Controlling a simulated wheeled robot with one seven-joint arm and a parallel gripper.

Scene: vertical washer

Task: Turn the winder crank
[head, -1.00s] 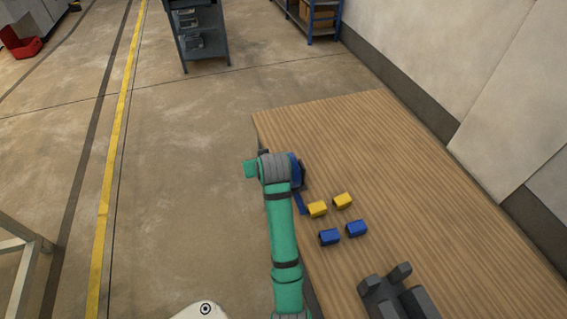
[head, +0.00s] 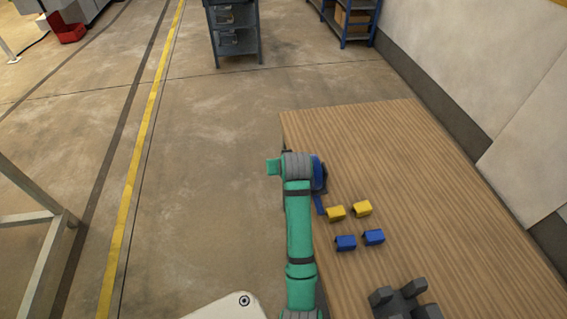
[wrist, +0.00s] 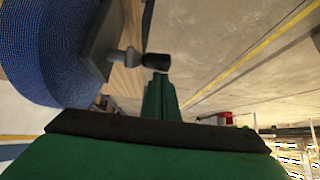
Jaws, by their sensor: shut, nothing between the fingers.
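The winder shows in the wrist view as a large blue textured spool (wrist: 45,45) at upper left. A grey crank arm (wrist: 100,40) stands beside it, with a dark crank knob (wrist: 156,62) sticking out to the right. My gripper (wrist: 161,76) is shut and empty, its green fingertips right beside the knob; I cannot tell whether they touch. In the head view the blue winder (head: 319,174) sits at the table's left edge, partly hidden behind my arm. The crank and my fingers are hidden there.
The wooden table (head: 400,150) carries yellow blocks (head: 362,208) and blue blocks (head: 373,237) right of my arm. A dark grey fixture (head: 405,302) stands at the near edge of view. Open floor (head: 215,190) lies left of the table.

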